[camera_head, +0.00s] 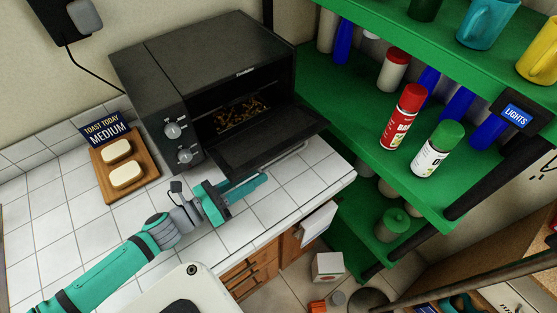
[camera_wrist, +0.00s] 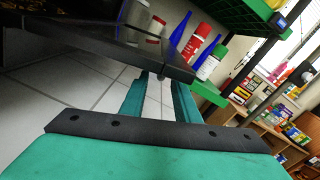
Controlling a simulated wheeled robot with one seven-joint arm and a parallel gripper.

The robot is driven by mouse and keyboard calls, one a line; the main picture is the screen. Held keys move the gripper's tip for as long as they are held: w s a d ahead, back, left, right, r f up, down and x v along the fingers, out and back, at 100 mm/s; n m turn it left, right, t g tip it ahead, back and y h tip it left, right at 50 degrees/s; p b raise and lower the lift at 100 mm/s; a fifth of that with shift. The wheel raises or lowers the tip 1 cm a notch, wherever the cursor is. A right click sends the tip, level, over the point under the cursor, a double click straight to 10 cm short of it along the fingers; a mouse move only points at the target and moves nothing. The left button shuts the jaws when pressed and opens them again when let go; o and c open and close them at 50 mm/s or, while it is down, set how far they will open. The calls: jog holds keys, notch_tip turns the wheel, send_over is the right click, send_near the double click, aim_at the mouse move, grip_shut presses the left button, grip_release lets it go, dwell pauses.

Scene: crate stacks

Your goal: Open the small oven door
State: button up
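The small black oven (camera_head: 205,90) stands on the white tiled counter. Its door (camera_head: 265,140) is hinged along the bottom and hangs well open, tilted out over the counter. The oven's inside (camera_head: 243,112) shows an orange-brown pattern. A thin handle bar (camera_head: 280,160) runs along the door's outer edge. My teal gripper (camera_head: 250,187) is low over the counter, by the door's outer edge. In the wrist view my gripper (camera_wrist: 160,88) has its fingers apart with tile showing between them. The dark door (camera_wrist: 110,42) spans above the fingertips there; contact is unclear.
A wooden board (camera_head: 125,175) with two bread slices and a "Toast today medium" sign (camera_head: 104,133) lies left of the oven. A green shelf (camera_head: 330,95) with spray cans, bottles and mugs stands close on the right.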

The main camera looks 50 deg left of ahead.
aim_at(279, 160)
jog(key=w, duration=0.6)
jog(key=w+d, duration=0.1)
jog(key=w, duration=0.2)
jog(key=shift+a, duration=0.1)
grip_shut()
